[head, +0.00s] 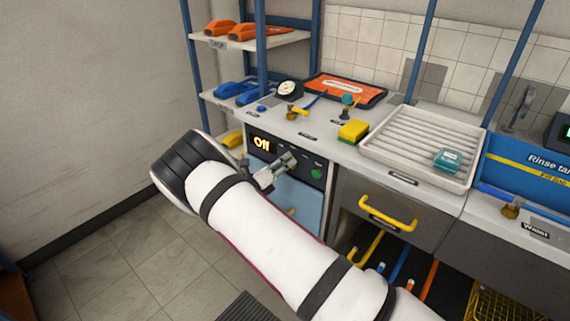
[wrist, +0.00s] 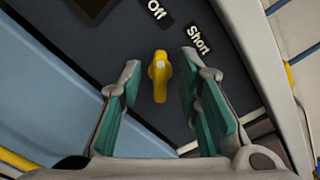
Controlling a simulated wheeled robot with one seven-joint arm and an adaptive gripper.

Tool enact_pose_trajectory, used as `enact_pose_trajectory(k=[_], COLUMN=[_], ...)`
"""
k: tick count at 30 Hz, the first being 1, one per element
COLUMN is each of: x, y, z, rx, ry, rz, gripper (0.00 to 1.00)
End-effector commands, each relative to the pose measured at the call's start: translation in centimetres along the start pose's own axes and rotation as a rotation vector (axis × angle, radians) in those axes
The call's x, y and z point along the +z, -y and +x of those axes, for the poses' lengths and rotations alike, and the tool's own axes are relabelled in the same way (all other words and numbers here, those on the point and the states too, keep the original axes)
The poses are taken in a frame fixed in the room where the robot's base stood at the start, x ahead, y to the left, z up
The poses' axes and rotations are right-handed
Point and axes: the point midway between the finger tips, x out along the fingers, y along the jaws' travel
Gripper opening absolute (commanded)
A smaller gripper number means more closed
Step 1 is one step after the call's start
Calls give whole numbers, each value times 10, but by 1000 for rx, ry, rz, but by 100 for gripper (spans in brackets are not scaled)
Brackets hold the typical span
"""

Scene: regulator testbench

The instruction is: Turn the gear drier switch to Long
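In the wrist view the gear drier switch is a yellow knob (wrist: 160,77) on a dark panel (wrist: 125,70). Its pale-dotted end is toward the "Off" label (wrist: 157,9); a "Short" label (wrist: 199,40) is to its right. No "Long" label is readable. My gripper (wrist: 160,85) is open, with its teal-padded fingers on either side of the knob and a visible gap at each side. In the head view my gripper (head: 275,170) is in front of the drier panel, which has a lit "Off" display (head: 262,144). The knob is hidden there.
A green button (head: 316,174) is on the panel right of my gripper. A light blue door (head: 300,200) is below. The counter above holds a yellow sponge (head: 353,131) and a white ribbed tray (head: 460,180). A yellow drawer handle (head: 388,214) sticks out at right.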

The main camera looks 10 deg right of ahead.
Motion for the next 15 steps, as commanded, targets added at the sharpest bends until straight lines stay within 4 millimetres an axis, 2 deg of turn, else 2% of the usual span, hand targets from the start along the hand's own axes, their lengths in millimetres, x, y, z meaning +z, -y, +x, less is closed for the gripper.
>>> enact_pose_trajectory(k=[4, 12, 15], x=[0, 0, 0], y=[0, 0, 0], z=[7, 8, 8], rx=[-1, 0, 0], ry=[-1, 0, 0], rz=[0, 0, 0], gripper=[31, 31, 8])
